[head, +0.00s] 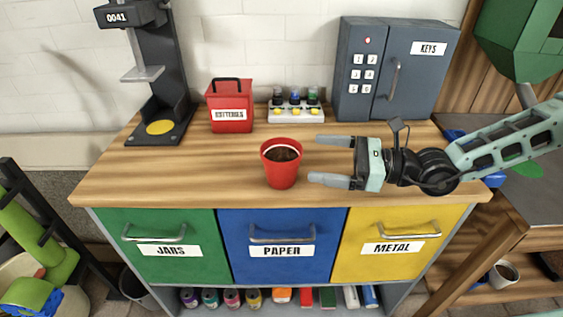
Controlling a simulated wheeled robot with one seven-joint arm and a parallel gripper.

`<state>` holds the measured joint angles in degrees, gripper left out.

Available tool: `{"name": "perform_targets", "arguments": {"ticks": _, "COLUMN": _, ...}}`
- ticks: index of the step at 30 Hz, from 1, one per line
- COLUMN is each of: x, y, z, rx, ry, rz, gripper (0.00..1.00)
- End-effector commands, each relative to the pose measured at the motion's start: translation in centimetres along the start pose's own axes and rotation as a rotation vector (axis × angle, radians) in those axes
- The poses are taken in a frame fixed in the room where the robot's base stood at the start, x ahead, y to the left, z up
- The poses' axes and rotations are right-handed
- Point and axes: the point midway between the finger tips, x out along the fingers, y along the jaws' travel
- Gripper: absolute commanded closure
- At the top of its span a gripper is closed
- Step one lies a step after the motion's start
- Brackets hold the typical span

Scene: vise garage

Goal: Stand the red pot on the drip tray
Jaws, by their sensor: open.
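The red pot (281,170) stands upright on the wooden top of the cabinet, near the middle. It has a pale inner ring and dark brown filling. My gripper (314,159) is open and empty just to the right of the pot. Its two fingers point left toward the pot, and the pot is not between them. A flat green round piece (527,169) lies on the dark bench at the right, partly hidden by my arm. I cannot tell for sure whether it is the drip tray.
Behind the pot stand a red battery box (230,112), a white rack of small bottles (296,114) and a grey key safe (394,70). A dark stand with a yellow disc (159,127) is at the left. The front left of the wooden top (180,178) is clear.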

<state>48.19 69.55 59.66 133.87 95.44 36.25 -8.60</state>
Motion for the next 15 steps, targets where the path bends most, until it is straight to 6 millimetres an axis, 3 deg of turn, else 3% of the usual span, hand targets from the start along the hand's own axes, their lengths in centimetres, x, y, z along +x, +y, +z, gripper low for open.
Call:
{"name": "perform_targets", "arguments": {"ticks": 3, "x": 2.2, "y": 0.1, "z": 0.0, "rx": 0.000, "ry": 0.000, "rz": 0.004, "gripper": 0.00}}
{"name": "perform_targets", "arguments": {"ticks": 15, "x": 6.0, "y": 0.2, "z": -0.1, "rx": 0.001, "ry": -0.001, "rz": 0.003, "gripper": 0.00}}
